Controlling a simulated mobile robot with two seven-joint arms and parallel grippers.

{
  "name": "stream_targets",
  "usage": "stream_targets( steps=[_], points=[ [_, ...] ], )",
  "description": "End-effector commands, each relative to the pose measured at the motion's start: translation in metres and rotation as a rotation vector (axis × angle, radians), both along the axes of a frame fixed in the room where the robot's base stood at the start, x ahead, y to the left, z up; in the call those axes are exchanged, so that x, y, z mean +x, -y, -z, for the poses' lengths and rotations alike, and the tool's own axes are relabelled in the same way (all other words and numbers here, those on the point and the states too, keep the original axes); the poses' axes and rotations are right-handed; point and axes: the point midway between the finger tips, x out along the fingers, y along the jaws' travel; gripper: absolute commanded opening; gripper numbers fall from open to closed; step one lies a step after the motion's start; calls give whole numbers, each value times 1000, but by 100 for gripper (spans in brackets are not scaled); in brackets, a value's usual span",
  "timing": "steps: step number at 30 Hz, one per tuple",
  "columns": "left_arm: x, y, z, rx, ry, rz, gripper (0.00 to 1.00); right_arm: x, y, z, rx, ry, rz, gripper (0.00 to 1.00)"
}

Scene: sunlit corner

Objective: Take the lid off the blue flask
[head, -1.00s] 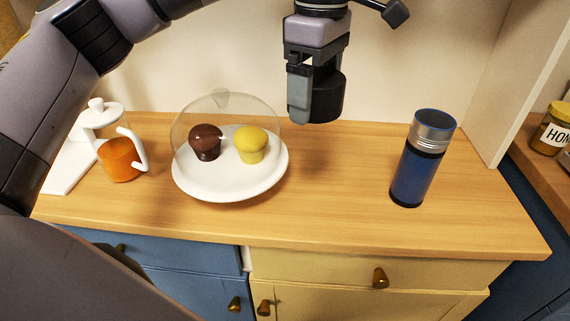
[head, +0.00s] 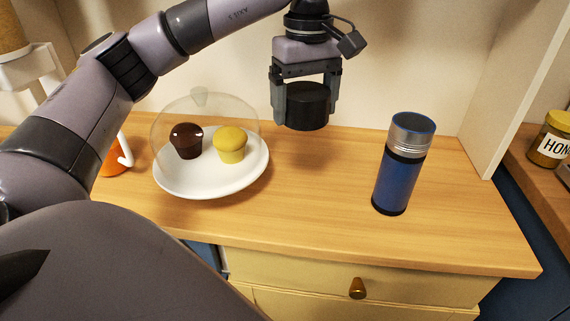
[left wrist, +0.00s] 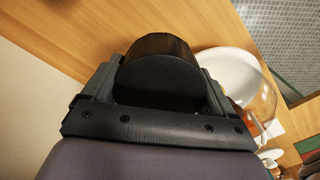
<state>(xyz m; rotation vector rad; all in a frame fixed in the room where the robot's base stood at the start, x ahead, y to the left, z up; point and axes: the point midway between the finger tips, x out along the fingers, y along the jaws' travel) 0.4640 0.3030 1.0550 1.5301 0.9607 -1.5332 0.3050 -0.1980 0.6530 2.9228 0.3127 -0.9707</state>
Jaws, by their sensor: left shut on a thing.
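The blue flask (head: 398,182) stands upright on the right part of the wooden counter in the head view, with a bare silver neck (head: 411,134) at its top. My left gripper (head: 306,117) is shut on a black round lid (head: 308,104). It holds the lid in the air, to the left of the flask and apart from it. In the left wrist view the lid (left wrist: 160,75) sits between the two fingers. My right gripper is in neither view.
A white plate (head: 213,188) with a brown muffin, a yellow muffin and a clear dome stands left of the flask. An orange-filled jug (head: 112,163) is partly behind my left arm. A honey jar (head: 549,142) stands far right. The counter between plate and flask is clear.

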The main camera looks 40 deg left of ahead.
Motion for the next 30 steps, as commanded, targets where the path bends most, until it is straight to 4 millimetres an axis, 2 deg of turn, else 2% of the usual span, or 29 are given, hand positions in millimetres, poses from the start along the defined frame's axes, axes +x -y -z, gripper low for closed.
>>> stream_targets(
  steps=[1, 6, 12, 19, 25, 30],
  points=[
    [-1, -1, 16, 3, -5, -2, 50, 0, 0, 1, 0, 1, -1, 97],
    [-1, -1, 62, 3, -5, -2, 50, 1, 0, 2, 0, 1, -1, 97],
    [-1, -1, 105, 1, -3, -3, 50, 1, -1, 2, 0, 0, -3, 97],
    [-1, 0, 126, 0, -2, -3, 50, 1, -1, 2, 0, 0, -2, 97],
    [-1, 0, 155, 1, -3, -4, 50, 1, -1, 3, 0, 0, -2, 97],
    [0, 0, 162, 0, 1, -4, 50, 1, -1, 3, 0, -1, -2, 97]
  ],
)
